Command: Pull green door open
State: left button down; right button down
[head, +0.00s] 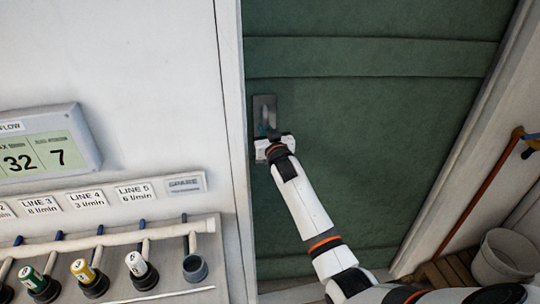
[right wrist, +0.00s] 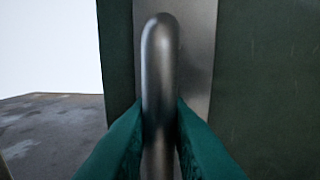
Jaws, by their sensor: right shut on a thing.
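The green door (head: 360,120) fills the middle of the head view, with a metal plate and handle (head: 264,104) near its left edge. My right gripper (head: 266,136) is at the handle. In the right wrist view, its two teal fingers (right wrist: 158,150) are shut on the upright metal handle (right wrist: 160,70), one on each side. Behind the handle is the metal plate on the green door (right wrist: 265,80). Left of the door's edge, the wrist view shows a bright area and a grey surface. In the head view, my right arm hides part of the door's lower half. My left gripper is not in view.
Left of the door is a white wall with a flow display (head: 45,148) and a rack of labelled lines with valves (head: 90,270). On the right are a white door frame (head: 460,140), a grey bucket (head: 505,256) and an orange-red pole (head: 480,200).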

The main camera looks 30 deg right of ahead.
jog(key=w+d+b, duration=0.3)
jog(key=w+b, duration=0.5)
jog(key=w, duration=0.1)
jog(key=shift+w+d+f, duration=0.2)
jog(key=shift+w+d, duration=0.05)
jog(key=shift+w, duration=0.15)
jog(key=c, duration=1.4)
grip_release()
jog(key=shift+r, duration=0.1)
jog(key=shift+s+r, duration=0.1)
jog(key=s+a, duration=0.2)
jog(key=s, duration=0.9)
jog(key=shift+s+a, duration=0.15)
jog(key=shift+s, duration=0.1)
